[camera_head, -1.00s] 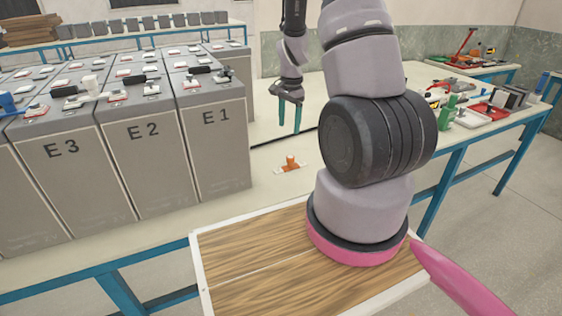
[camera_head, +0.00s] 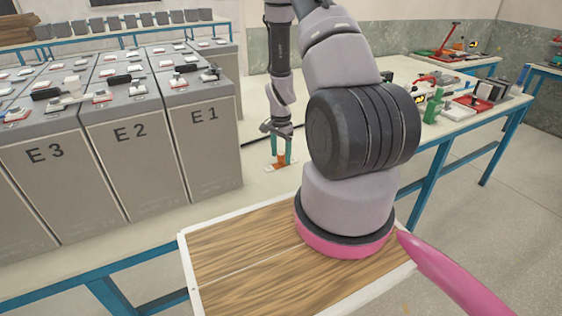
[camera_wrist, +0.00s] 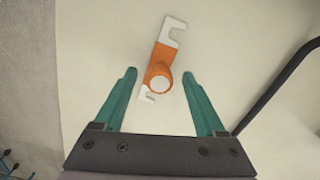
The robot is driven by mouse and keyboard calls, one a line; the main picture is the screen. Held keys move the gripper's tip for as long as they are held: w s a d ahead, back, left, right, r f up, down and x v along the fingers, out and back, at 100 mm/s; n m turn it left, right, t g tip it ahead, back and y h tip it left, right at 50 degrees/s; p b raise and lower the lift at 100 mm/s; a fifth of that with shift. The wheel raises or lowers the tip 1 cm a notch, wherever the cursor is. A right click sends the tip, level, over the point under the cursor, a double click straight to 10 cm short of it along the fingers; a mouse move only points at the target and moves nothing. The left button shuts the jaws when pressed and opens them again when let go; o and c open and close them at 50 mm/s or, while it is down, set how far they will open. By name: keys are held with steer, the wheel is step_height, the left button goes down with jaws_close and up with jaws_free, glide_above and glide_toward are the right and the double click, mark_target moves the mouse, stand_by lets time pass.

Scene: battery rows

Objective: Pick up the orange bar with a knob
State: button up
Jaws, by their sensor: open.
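The orange bar with a knob (camera_wrist: 158,70) lies on the pale table, with light metal hooked ends and a round, white-topped knob. In the wrist view it sits tilted between and slightly beyond the fingertips, the knob nearly midway between them. In the head view the bar (camera_head: 280,166) is low on the table under my gripper (camera_head: 281,158), partly covered by the fingers. My gripper (camera_wrist: 164,76) is open, its two teal fingers on either side of the knob, with visible gaps. It holds nothing.
Tall grey battery cases marked E1 (camera_head: 203,140), E2 (camera_head: 135,155) and E3 (camera_head: 45,175) stand left of my gripper. A dark cable (camera_wrist: 275,90) runs on the right in the wrist view. Tools and trays (camera_head: 470,98) lie on the right.

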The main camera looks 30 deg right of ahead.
mark_target(281, 154)
steer(key=shift+f, duration=0.45)
steer(key=shift+c, duration=0.3)
jaws_close()
steer(key=shift+r, duration=0.15)
step_height(281, 154, up, 10)
steer(key=shift+f, duration=0.1)
